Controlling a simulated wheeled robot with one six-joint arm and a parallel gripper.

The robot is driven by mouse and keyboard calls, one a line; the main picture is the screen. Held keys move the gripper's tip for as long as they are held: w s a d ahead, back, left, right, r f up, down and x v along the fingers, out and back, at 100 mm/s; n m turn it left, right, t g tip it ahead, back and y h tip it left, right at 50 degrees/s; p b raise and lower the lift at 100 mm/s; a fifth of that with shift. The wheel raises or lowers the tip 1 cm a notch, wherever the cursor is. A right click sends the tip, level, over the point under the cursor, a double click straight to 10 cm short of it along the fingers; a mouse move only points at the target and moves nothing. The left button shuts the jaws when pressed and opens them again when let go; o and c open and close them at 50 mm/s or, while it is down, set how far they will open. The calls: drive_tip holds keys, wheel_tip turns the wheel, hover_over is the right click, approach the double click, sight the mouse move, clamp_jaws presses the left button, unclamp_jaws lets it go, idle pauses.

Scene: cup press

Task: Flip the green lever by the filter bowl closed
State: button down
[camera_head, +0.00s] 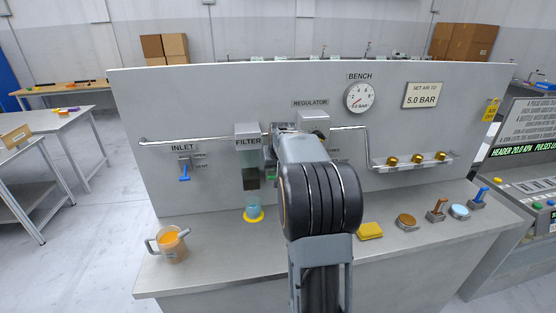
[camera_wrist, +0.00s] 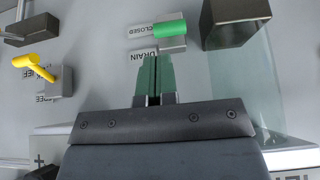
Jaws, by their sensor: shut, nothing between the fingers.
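The green lever (camera_wrist: 170,27) shows in the wrist view as a short cylinder on a small grey mount, lying nearly level in the picture. The CLOSED label (camera_wrist: 143,30) and the DRAIN label (camera_wrist: 142,52) are upside down to its left. My gripper (camera_wrist: 153,60) is shut and empty, its green fingertips just below the lever in the picture; whether they touch it I cannot tell. The clear filter bowl (camera_wrist: 255,85) is at right in the wrist view. In the head view, the filter (camera_head: 247,133) hangs on the panel, and my arm hides most of the lever area.
A yellow lever (camera_wrist: 35,62) sits to the left in the wrist view.

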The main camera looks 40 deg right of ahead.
sight(271, 176)
drive_tip(key=shift+x, duration=1.4)
drive_tip(key=shift+f, duration=0.15)
